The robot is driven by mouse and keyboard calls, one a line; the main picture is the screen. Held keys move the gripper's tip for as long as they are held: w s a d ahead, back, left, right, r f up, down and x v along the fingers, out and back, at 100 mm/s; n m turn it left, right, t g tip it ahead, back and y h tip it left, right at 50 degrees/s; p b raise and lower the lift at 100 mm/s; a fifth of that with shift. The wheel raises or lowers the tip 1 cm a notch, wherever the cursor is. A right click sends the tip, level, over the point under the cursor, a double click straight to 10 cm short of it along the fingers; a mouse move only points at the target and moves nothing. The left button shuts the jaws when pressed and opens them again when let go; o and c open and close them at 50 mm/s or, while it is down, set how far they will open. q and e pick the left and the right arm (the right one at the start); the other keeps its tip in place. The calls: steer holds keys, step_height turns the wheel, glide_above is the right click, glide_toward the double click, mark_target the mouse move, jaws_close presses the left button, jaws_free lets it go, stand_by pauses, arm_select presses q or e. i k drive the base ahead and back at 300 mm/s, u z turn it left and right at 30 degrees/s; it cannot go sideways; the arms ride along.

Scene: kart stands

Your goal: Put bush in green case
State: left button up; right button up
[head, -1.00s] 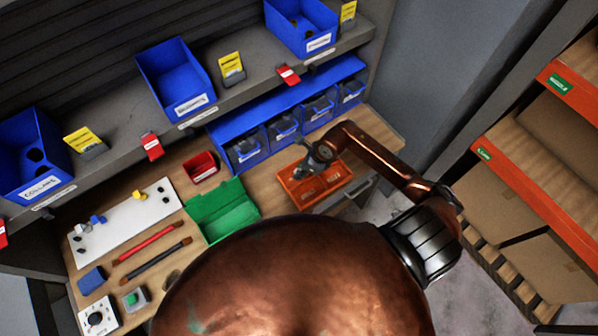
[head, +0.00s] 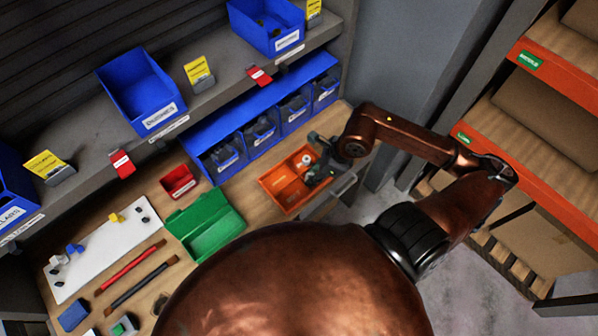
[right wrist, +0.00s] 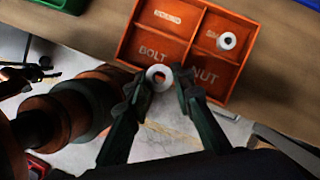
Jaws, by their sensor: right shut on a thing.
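The open green case (head: 236,222) sits on the bench, left of the orange divided tray (head: 268,186). My right gripper (head: 316,172) is at the tray's right edge. In the right wrist view its two fingers (right wrist: 159,84) are shut on a small white ring-shaped bush (right wrist: 158,74), held near the tray's edge by the BOLT compartment. A second white ring-shaped piece (right wrist: 227,41) lies in the tray's upper right compartment, partly covering its label. The green case shows only as a corner in the right wrist view (right wrist: 28,16).
A small red bin (head: 178,181) stands behind the green case. Blue bins (head: 262,130) line the bench's back under a shelf. A white board (head: 95,250), a red tool and a black tool lie to the left. Orange-edged racking (head: 500,160) stands at right.

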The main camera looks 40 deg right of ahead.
mark_target(217, 237)
steer(key=z, duration=1.2)
steer(key=k, duration=0.6)
steer(key=z, duration=1.65)
steer(key=k, duration=0.5)
steer(key=z, duration=0.8)
steer(key=k, duration=0.3)
steer(key=u, duration=3.15)
